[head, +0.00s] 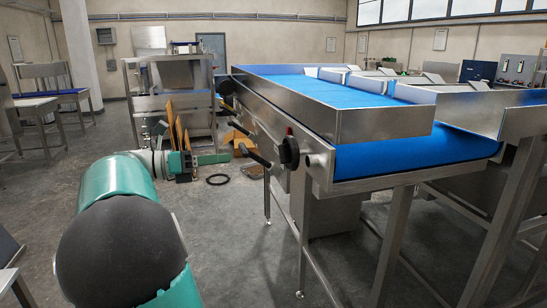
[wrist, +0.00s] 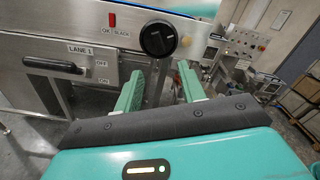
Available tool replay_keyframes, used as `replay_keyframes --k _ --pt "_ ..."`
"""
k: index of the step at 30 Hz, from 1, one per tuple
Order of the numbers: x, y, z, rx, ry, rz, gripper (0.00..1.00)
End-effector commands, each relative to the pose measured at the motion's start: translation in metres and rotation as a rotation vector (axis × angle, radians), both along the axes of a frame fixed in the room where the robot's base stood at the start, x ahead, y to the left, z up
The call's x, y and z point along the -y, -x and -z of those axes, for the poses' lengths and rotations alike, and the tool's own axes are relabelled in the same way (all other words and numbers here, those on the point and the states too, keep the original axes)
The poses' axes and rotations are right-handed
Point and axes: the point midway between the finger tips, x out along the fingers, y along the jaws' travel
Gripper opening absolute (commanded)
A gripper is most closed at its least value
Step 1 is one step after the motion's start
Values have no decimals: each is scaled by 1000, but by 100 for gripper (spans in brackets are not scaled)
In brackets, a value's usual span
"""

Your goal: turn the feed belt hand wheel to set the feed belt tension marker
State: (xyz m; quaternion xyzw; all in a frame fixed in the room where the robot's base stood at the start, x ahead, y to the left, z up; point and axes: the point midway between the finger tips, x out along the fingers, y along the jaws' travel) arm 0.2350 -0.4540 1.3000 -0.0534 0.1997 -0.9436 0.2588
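The feed belt hand wheel is a round black knob (wrist: 158,39) on the steel machine side in the wrist view. It also shows in the head view (head: 289,152) near the belt's end. A small red marker (wrist: 112,20) sits above a label reading OK and SLACK (wrist: 117,33), left of the wheel. Its exact setting is hard to read. My gripper (wrist: 160,72) is open, with its two green fingers apart and nothing held between them. The wheel appears beyond the fingertips, apart from them. In the head view my gripper (head: 218,158) is left of the wheel.
A black handle (wrist: 55,65) marked LANE 1, with OFF and ON labels, is left of the wheel. A tan round knob (wrist: 186,40) is close on its right. Black rods (head: 246,150) project from the machine side. Blue belts (head: 400,153) run above steel legs. Open floor lies left.

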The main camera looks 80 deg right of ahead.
Motion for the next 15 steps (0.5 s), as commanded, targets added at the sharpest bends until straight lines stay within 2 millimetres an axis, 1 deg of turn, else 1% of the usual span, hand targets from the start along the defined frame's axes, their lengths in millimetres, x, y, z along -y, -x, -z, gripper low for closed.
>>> replay_keyframes --k 3,8,11,15 --pt "7 -1 0 -45 -72 0 40" --pt "16 8 0 -53 -87 3 40" --pt "25 20 0 -52 -86 4 40" --pt "39 43 0 -51 -85 4 40"
